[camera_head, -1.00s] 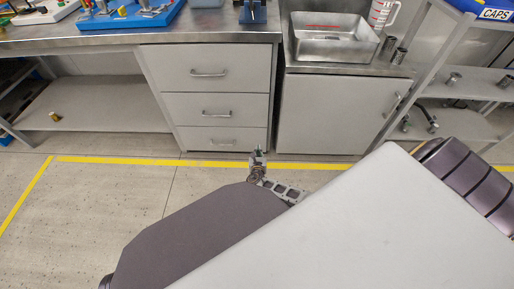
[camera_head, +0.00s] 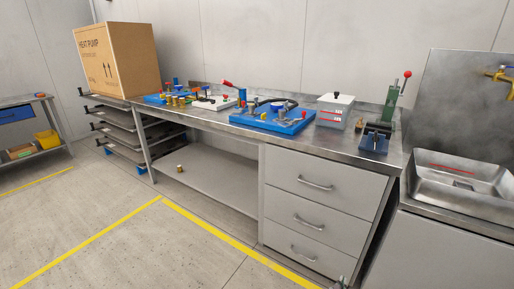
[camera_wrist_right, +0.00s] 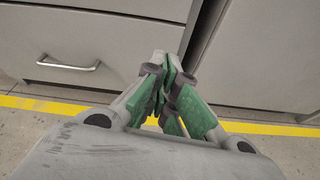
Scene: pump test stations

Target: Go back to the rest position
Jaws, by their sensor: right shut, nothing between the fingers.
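My right gripper (camera_wrist_right: 168,78) fills the middle of the right wrist view. Its green-padded fingers are closed together with nothing between them. It is in front of the grey drawer unit and above the floor. In the head view only a small bit of the right gripper (camera_head: 342,284) shows at the bottom edge, in front of the drawer unit (camera_head: 315,205). My left gripper is not in view.
A steel workbench (camera_head: 225,113) carries blue (camera_head: 272,121) and white pump boards, a clear box (camera_head: 335,111) and a green press. A sink (camera_head: 465,180) stands right. A cardboard box (camera_head: 117,60) sits on a rack at left. The floor (camera_head: 150,250) with yellow lines is open.

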